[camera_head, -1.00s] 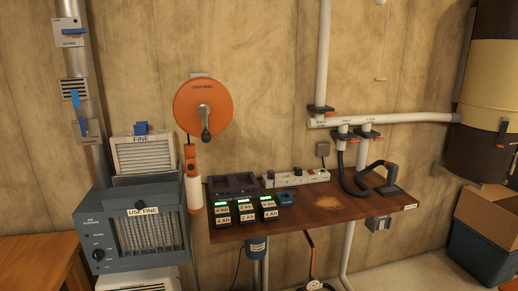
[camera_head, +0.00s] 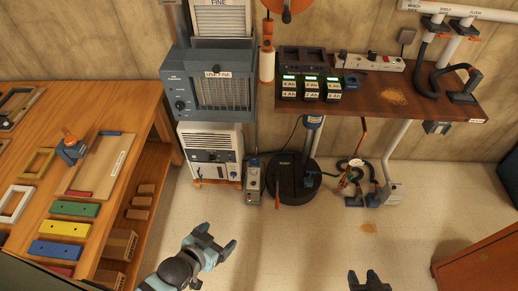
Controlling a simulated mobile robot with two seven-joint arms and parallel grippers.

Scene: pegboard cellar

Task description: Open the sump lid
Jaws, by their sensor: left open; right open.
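A round black disc (camera_head: 293,187), which looks like the sump lid, lies flat on the floor below the dark wooden shelf. A vertical pipe with a blue-grey collar (camera_head: 313,122) rises from it, and a small red-orange part (camera_head: 278,199) sits at its front left edge. I cannot make out a hinge or latch. My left gripper (camera_head: 217,239) is open and empty, in front and to the left of the disc. My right gripper (camera_head: 367,276) is open and empty at the bottom edge of the picture, in front and to the right. Neither touches the disc.
A white dehumidifier-like unit (camera_head: 210,155) and a small grey box (camera_head: 253,181) stand left of the disc. Hoses and a valve (camera_head: 352,172) lie to its right. A wooden workbench (camera_head: 140,105) is at left, an orange-brown cabinet (camera_head: 475,262) at lower right.

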